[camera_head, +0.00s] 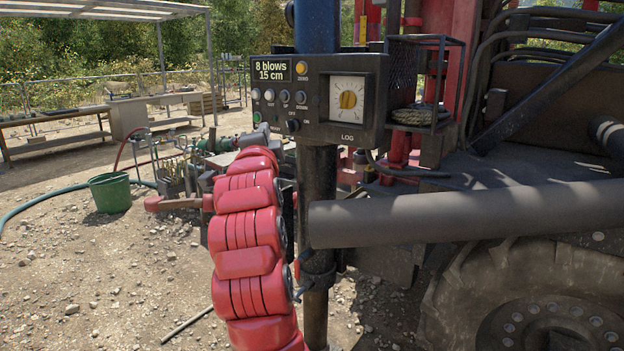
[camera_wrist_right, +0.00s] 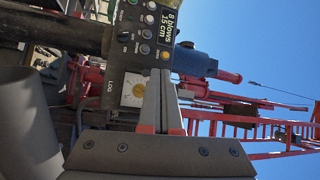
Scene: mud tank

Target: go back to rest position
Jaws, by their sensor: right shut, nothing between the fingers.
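My right gripper (camera_wrist_right: 162,76) shows in the right wrist view. Its two grey fingers are together, with nothing between them, and they point toward the black control panel (camera_wrist_right: 108,72). The fingertips overlap the panel beside its white dial, but I cannot tell how far apart they are or whether they touch. In the head view I cannot make out the right gripper's fingers. There the panel (camera_head: 322,130) shows a display reading "8 blows 15 cm", several buttons and a yellow knob (camera_head: 348,99) on the white dial. My left gripper is not in view.
A blue post section (camera_head: 317,26) rises above the panel. A thick grey cylinder (camera_head: 470,212) crosses the right side, above a large tyre (camera_head: 535,295). A green bucket (camera_head: 110,193), a hose and tables stand at the left. The gravel ground at the lower left is mostly open.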

